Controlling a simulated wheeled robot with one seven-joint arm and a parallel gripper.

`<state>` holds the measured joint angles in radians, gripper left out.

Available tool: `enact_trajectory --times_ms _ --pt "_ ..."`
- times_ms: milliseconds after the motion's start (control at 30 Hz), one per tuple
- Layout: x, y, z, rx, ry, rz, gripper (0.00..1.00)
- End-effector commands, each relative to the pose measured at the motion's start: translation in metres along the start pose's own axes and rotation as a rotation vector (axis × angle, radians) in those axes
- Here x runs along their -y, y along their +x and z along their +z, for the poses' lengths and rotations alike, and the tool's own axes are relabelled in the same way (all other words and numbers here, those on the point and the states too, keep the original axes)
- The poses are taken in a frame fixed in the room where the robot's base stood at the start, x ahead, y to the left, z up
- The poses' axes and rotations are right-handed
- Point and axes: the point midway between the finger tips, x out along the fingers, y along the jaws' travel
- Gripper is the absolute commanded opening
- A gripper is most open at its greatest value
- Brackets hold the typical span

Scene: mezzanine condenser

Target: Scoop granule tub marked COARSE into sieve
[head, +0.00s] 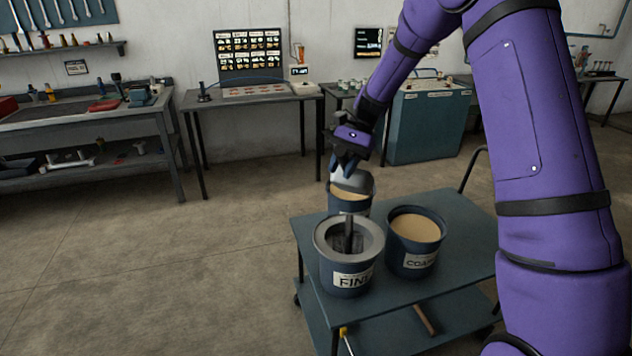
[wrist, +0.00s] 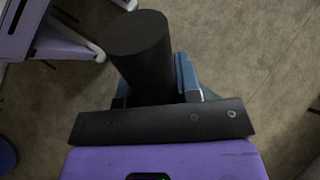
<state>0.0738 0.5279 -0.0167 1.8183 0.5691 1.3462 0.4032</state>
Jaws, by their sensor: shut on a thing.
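The tub marked COARSE (head: 414,262) stands at the right on the cart, filled with tan granules. The tub marked FINE (head: 347,282) stands left of it. A grey ring (head: 322,238) with a dark speckled inside, which looks like the sieve, sits on its top, with a dark upright piece in it. My gripper (head: 343,165) is above and behind the tubs, shut on a black cylindrical handle (wrist: 140,45), apparently the scoop's. A pale grey part (head: 357,182) below the gripper may be the scoop's bowl; it overlaps the rear tub, so contact is unclear.
A third tub (head: 347,207) with tan granules stands at the cart's rear, its label hidden. The cart top (head: 460,225) is bare at the right and back. A tool lies on the lower shelf (head: 425,320). Workbenches line the wall; the floor between is clear.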

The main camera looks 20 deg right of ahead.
Motion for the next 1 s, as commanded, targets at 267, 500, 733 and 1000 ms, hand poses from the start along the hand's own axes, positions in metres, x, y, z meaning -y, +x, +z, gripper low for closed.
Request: enact_trajectory --times_ms 267,500,733,1000 --pt "-0.004 -0.002 -0.010 -0.058 -0.002 -0.007 0.03" --pt "-0.008 0.015 -0.013 -0.159 -0.022 -0.007 0.03" --pt "-0.011 0.032 -0.017 -0.264 -0.044 -0.011 0.03" --pt "-0.015 0.052 -0.022 -0.386 -0.067 -0.012 0.03"
